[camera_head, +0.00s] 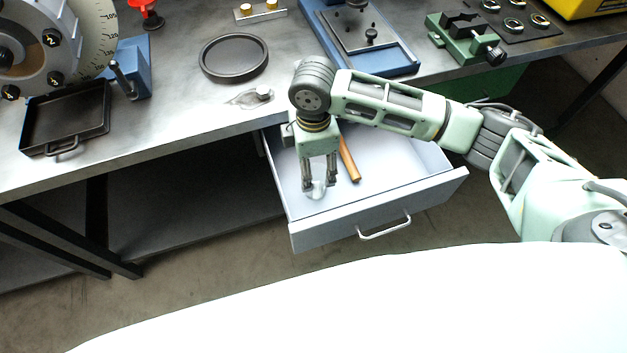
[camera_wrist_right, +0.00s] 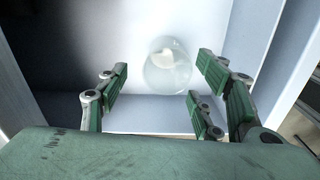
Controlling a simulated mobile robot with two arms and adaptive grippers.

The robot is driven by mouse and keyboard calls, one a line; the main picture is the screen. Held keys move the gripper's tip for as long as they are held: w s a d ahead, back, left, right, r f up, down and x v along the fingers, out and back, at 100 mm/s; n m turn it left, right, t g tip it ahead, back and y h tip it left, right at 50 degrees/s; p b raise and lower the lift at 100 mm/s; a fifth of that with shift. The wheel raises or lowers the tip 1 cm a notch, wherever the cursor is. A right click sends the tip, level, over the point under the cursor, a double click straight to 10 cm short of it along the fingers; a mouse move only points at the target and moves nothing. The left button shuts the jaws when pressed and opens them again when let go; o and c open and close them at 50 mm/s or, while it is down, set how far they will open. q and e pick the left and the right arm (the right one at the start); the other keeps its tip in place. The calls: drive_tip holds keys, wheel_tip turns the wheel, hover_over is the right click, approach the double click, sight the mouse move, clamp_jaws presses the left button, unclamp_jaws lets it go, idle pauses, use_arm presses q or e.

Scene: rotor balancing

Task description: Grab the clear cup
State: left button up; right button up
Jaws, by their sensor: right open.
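The clear cup (camera_head: 317,189) is a small transparent vessel inside the open drawer, near its front left part. My right gripper (camera_head: 319,183) points down into the drawer, with its fingertips by the cup and partly in front of it. In the right wrist view the cup (camera_wrist_right: 168,68) stands out against the pale drawer floor, beyond the open, empty fingers (camera_wrist_right: 160,95). I cannot tell how far above the cup the fingertips are. My left gripper is not in view.
The drawer (camera_head: 385,205) is pulled out below the workbench (camera_head: 190,105). A stick with an orange-brown handle (camera_head: 349,160) lies in it, right of my gripper. A black round dish (camera_head: 234,58), a black tray (camera_head: 66,118) and a green vise (camera_head: 465,38) stand on the bench.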

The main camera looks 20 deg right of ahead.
sight(316, 182)
drive_tip(key=f, duration=0.7)
drive_tip(key=shift+s+d+f, duration=0.15)
drive_tip(key=shift+s+f, duration=0.1)
drive_tip(key=shift+s, duration=0.05)
drive_tip(key=shift+c, duration=0.5)
drive_tip(key=c, duration=1.1)
